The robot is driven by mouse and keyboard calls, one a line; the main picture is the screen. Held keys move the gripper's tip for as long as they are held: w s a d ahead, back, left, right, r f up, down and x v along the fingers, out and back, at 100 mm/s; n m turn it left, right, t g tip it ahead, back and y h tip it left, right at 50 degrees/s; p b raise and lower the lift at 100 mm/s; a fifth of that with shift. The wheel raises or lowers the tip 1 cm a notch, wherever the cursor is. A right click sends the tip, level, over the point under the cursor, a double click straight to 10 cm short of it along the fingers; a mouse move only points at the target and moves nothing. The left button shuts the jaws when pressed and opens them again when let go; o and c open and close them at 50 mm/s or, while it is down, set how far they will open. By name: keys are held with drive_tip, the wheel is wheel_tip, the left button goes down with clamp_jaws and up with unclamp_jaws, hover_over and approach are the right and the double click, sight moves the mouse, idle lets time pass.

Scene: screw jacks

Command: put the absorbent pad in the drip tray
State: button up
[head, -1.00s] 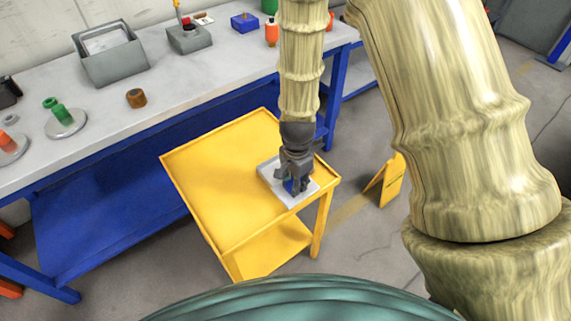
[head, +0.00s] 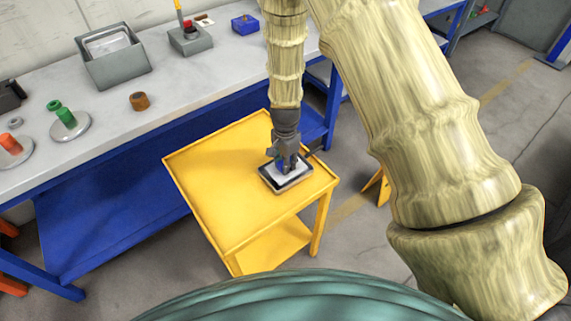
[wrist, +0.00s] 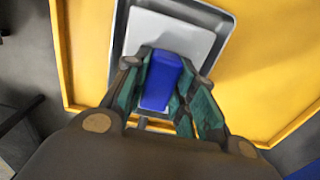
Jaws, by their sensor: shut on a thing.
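The absorbent pad is a white slab (head: 279,178) with a blue block (wrist: 161,80) standing up from it as a grip. My gripper (head: 287,168) is shut on this blue block, which shows between the fingers in the wrist view. The drip tray (head: 294,185) is a shallow grey tray with a dark rim, on the yellow cart near its right corner. The white slab lies within the tray's rim, low in it. Whether it touches the floor of the tray cannot be told. My fingers hide part of the slab and tray.
The yellow cart top (head: 215,180) is otherwise bare, with a raised lip. Behind it, a blue-framed workbench (head: 180,95) carries a grey bin (head: 113,57), a grey block with a red part, a brown ring (head: 138,101) and green and orange pieces on discs.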

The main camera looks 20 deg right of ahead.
drive_tip(key=shift+f, duration=0.8)
drive_tip(key=shift+f, duration=0.2)
drive_tip(key=o, duration=0.9)
drive_tip(key=shift+r, duration=0.1)
drive_tip(key=shift+r+b, duration=1.05)
drive_tip(key=shift+r, duration=5.05)
